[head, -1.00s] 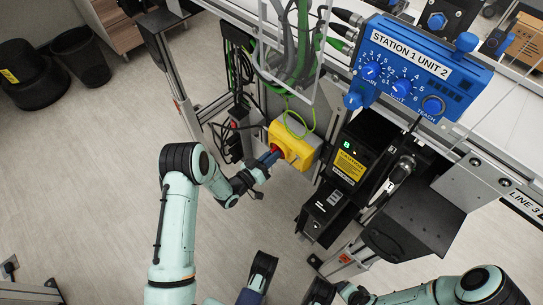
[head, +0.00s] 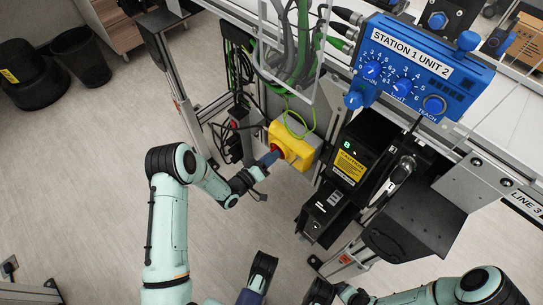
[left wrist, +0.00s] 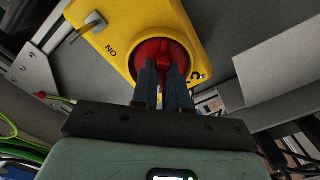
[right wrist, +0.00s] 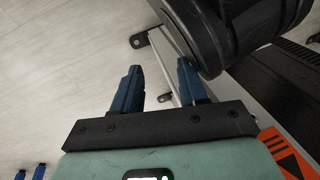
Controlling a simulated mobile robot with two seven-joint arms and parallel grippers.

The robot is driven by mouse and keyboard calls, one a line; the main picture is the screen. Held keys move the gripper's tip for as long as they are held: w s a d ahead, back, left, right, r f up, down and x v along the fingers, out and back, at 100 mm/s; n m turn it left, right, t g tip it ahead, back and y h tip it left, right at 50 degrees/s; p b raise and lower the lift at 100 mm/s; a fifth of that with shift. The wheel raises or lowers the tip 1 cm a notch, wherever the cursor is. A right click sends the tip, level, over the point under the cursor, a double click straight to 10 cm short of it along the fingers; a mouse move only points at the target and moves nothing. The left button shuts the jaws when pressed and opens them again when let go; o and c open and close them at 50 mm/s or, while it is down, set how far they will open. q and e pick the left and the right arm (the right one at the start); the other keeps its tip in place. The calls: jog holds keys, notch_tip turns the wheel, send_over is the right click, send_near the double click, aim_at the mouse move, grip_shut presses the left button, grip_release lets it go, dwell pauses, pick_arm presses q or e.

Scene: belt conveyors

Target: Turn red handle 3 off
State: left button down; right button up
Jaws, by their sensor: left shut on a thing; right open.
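The red handle (head: 276,149) is a rotary knob on the face of a yellow switch box (head: 298,150) in the middle of the head view. In the left wrist view the red handle (left wrist: 163,50) sits on the yellow plate, with "ON" printed at its left, upside down in this view. My left gripper (head: 271,157) is shut on the handle, with its blue fingers either side of the raised red grip and hiding part of it. I see no number on the handle. My right gripper (right wrist: 158,75) is open and empty, away from the box.
A blue control unit (head: 418,68) labelled "STATION 1 UNIT 2" stands upper right. A black unit with a yellow caution label (head: 349,168) is right of the box. Cables (head: 290,60) hang above it. Open floor (head: 90,200) lies to the left.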

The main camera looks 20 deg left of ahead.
pick_arm(q)
jog(key=shift+s+f, duration=0.1)
jog(key=shift+f, duration=0.05)
jog(key=c, duration=1.1)
grip_release()
jog(key=shift+c, duration=0.2)
jog(key=p+v, duration=0.2)
jog(key=v, duration=1.1)
jog(key=shift+p, duration=0.3)
pick_arm(e)
jog(key=shift+t, duration=0.4)
jog(key=r, duration=0.1)
jog(key=w+a+r, duration=0.1)
jog(key=w+r, duration=0.1)
jog(key=r, duration=0.1)
jog(key=shift+a+r, duration=0.1)
jog(key=shift+a, duration=0.05)
pick_arm(q)
jog(key=shift+s+a, duration=0.1)
jog(key=shift+s, duration=0.05)
